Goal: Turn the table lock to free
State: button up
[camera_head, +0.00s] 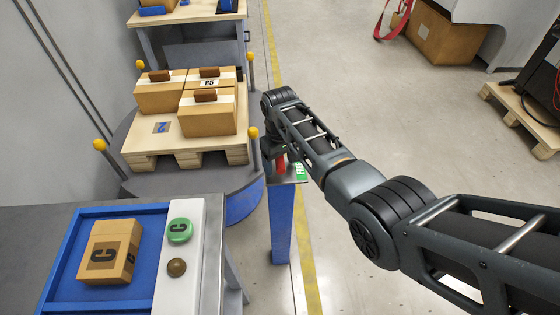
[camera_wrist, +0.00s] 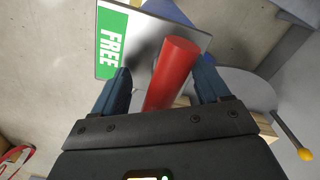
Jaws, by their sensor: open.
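The table lock is a red handle (camera_wrist: 174,72) on a grey plate (camera_wrist: 184,33) with a green FREE label (camera_wrist: 112,42). In the head view the handle (camera_head: 281,164) shows as a small red piece on top of a blue post (camera_head: 281,222), mostly hidden by my arm. The label (camera_head: 300,171) lies to its right there. In the wrist view my gripper (camera_wrist: 162,82) is open, with one finger on each side of the red handle. The handle leans between the fingers, nearer the right one. I cannot tell whether either finger touches it.
A round grey turntable (camera_head: 190,182) with yellow-tipped posts holds a pallet (camera_head: 185,140) with several boxes left of the post. A grey bench (camera_head: 35,225) with a blue tray (camera_head: 58,268) and a box marked C (camera_head: 110,252) is at front left.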

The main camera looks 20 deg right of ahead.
jog(key=shift+r, duration=3.9)
